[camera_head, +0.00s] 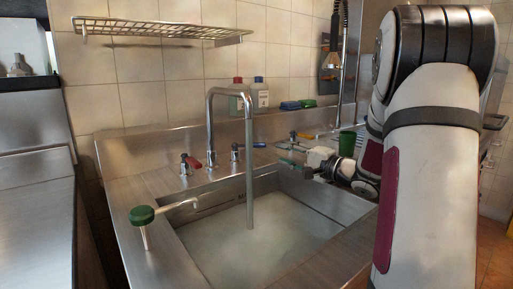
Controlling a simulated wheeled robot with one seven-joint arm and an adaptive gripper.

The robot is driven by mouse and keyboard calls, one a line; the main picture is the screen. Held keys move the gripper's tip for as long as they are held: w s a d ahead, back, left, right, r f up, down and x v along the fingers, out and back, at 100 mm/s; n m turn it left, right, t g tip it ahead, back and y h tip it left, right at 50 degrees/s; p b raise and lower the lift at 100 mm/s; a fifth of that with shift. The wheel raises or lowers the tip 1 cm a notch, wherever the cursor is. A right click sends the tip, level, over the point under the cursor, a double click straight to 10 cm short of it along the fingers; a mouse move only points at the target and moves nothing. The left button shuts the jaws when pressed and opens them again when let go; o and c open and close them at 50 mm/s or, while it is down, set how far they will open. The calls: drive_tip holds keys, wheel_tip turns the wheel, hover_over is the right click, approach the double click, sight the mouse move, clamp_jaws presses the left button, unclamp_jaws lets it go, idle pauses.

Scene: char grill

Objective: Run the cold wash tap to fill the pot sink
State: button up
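The pot sink (190,262) is a steel basin with a pale grey, cloudy-looking inside. A tall gooseneck spout (210,128) rises at its back left and bends over the basin. A long grey vertical column (250,185) hangs from it to the basin; I cannot tell where spout ends and any water begins. A red-handled tap (191,162) stands left of the spout base. A tap with a blue handle (257,145) stands right of it. My gripper (284,154) reaches in from the right, pointing left near the blue handle, its fingers apart. Contact with the handle cannot be told.
A green-knobbed lever (142,217) stands at the sink's front left. Two bottles (260,94) and blue and green pads (291,105) sit on the back ledge. A green cup (347,143) is behind my gripper. A wire shelf (160,29) hangs above.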

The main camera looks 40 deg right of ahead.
sight(260, 146)
drive_tip(key=w+b, duration=0.1)
drive_tip(key=w, duration=0.3)
drive_tip(key=w+a+b, duration=0.1)
drive_tip(key=w, duration=0.3)
drive_tip(key=w+a+b, duration=0.1)
drive_tip(key=w, duration=0.3)
drive_tip(key=shift+w+a, duration=0.1)
drive_tip(key=shift+w, duration=0.05)
clamp_jaws()
